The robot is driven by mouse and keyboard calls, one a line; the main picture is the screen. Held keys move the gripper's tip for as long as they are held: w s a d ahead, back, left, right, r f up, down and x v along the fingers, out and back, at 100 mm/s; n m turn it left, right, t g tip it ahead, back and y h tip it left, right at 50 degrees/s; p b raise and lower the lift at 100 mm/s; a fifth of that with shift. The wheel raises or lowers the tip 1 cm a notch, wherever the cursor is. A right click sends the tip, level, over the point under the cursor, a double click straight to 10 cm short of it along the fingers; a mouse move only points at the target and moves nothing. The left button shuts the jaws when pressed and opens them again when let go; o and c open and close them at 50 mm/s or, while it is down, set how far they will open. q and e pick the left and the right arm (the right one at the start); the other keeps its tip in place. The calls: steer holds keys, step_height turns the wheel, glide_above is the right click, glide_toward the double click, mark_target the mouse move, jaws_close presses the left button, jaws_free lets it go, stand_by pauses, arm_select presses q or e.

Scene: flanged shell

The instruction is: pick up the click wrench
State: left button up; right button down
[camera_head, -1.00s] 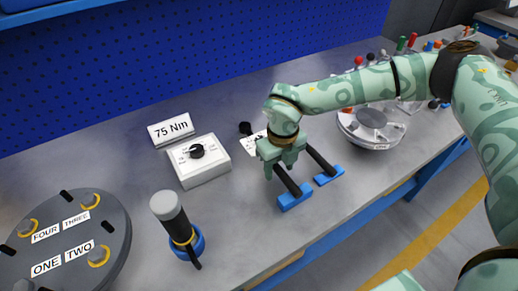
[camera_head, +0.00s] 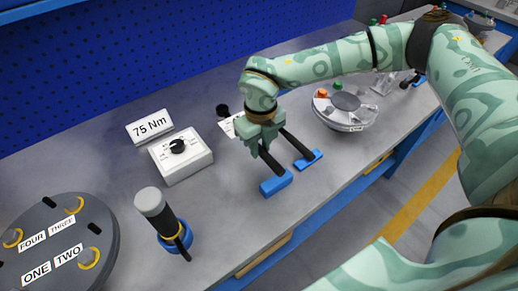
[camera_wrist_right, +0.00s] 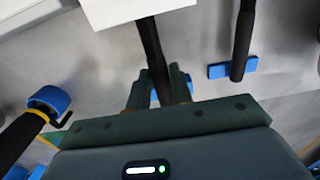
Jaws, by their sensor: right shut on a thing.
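Two dark bars lie side by side on the bench, each with its near end at a blue block. The left bar, which I take for the click wrench (camera_head: 269,161), also shows in the wrist view (camera_wrist_right: 150,45). My right gripper (camera_head: 262,143) points down over it, and its fingers (camera_wrist_right: 160,88) are shut around it. It still appears to be down at its blue block (camera_head: 276,183). The wrist hides part of the bar in the head view. The other dark bar (camera_head: 296,144) lies just to the right, apart from the fingers. My left gripper is not in view.
A white dial box (camera_head: 180,158) and a "75 Nm" sign (camera_head: 149,126) stand to the left. A grey-capped tool (camera_head: 150,202) stands upright in a blue ring nearer the front. A numbered dark disc (camera_head: 98,240) is at far left, a round metal flange (camera_head: 345,118) at right.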

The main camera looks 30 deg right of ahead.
steer(key=s+d+r+p, duration=0.4)
steer(key=s+d+r, duration=0.2)
steer(key=s+r, duration=0.3)
steer(key=s, duration=0.3)
steer(key=shift+s+r, duration=0.2)
